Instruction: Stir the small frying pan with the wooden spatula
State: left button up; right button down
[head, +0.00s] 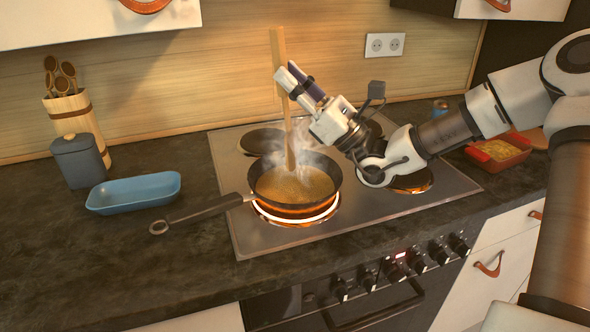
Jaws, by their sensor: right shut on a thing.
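The small frying pan (262,202) sits on the glowing front left burner, its dark handle pointing left toward the counter. Brownish food lies in it and steam rises. The wooden spatula (278,50) stands nearly upright, its lower end in the food inside the pan. My right gripper (289,84) reaches in from the right above the pan and is shut on the spatula's shaft. My left gripper is not in view.
A blue dish (134,192), a dark lidded canister (78,160) and a holder with wooden spoons (72,112) stand on the left. A red dish (499,150) sits right of the cooktop (415,206). The front left counter is clear.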

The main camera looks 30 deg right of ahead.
aim_at(284, 40)
notch_tip(284, 40, up, 5)
jog(key=p, duration=0.4)
jog(key=shift+r, duration=0.1)
